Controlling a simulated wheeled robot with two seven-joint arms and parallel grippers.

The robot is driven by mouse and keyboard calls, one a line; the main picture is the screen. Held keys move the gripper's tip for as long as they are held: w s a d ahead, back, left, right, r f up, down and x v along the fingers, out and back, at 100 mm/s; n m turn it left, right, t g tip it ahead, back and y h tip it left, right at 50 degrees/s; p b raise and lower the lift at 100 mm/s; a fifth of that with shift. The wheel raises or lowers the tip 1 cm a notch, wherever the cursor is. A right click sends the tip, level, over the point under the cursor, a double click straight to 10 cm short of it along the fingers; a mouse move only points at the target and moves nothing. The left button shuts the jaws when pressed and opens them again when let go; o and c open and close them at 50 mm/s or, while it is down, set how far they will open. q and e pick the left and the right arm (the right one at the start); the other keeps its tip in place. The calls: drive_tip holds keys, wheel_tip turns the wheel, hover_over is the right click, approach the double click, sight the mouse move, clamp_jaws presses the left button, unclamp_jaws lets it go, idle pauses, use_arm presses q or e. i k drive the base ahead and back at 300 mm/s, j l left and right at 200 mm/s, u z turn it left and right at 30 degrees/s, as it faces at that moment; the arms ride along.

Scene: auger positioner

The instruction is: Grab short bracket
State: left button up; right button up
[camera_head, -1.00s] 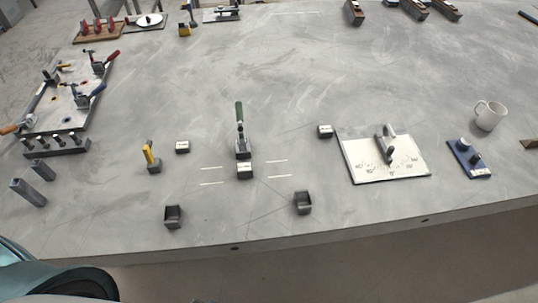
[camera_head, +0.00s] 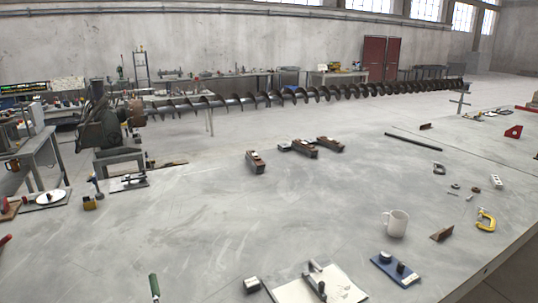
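Neither of my grippers is in view. No part is clearly marked as the short bracket, and I cannot tell which thing it is. A small brown angled piece (camera_head: 441,234), perhaps a bracket, lies on the grey table (camera_head: 210,215) to the right of the white mug. A small dark block with a light top (camera_head: 251,285) sits at the near edge of the picture. The near part of the table is out of view.
A white mug (camera_head: 396,223), a blue plate with knobs (camera_head: 395,269), a white board (camera_head: 345,288) and a yellow clamp (camera_head: 486,220) stand on the right. Wooden planes (camera_head: 305,149) lie farther back. A long auger (camera_head: 300,95) spans behind the table. The table's middle is clear.

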sight(440, 234)
drive_tip(key=z, duration=1.35)
drive_tip(key=i+l+z, duration=0.4)
drive_tip(key=i, duration=0.25)
drive_tip(key=i+z, duration=0.4)
drive_tip(key=i, duration=0.2)
